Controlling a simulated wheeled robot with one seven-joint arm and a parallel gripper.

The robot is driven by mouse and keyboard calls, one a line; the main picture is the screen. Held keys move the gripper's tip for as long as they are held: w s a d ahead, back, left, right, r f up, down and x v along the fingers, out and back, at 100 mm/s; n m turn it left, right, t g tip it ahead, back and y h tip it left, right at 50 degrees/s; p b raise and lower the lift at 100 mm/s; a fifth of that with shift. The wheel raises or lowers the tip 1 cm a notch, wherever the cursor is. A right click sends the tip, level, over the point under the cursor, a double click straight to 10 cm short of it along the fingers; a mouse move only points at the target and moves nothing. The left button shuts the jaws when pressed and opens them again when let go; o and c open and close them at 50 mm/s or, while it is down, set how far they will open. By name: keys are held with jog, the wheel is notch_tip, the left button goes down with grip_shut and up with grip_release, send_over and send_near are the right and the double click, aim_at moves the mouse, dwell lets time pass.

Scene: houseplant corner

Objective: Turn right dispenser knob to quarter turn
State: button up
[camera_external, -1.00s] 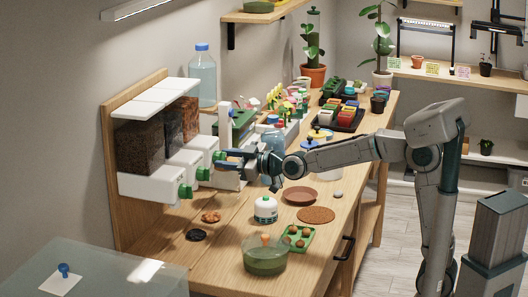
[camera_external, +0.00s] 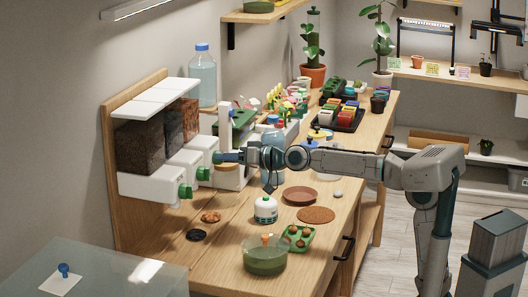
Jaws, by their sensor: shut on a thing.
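A wall-side dispenser holds three bins, each with a green knob at the front of a white spout. The right dispenser knob (camera_external: 217,157) is the farthest one and is mostly covered by my gripper. My gripper (camera_external: 224,157) is shut on this knob, reaching in from the right with the wrist about level. The knob's exact angle is too small to read. The middle knob (camera_external: 203,174) and the left knob (camera_external: 186,191) stand free, nearer the camera.
Below the dispenser lie an orange-brown pile (camera_external: 211,217) and a dark ring-like item (camera_external: 197,235). A white bottle (camera_external: 265,210), a brown saucer (camera_external: 300,196) and a green bowl (camera_external: 265,258) stand on the bench. Jars and plants crowd behind my wrist.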

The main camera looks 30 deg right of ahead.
jog(key=shift+m+b, duration=0.35)
jog(key=shift+m, duration=0.15)
jog(key=o, duration=1)
jog(key=b+v, duration=0.3)
jog(key=v, duration=1)
jog(key=shift+s+d+r+b, duration=0.15)
jog(key=shift+s+d+b, duration=0.05)
jog(key=shift+d+b, duration=0.2)
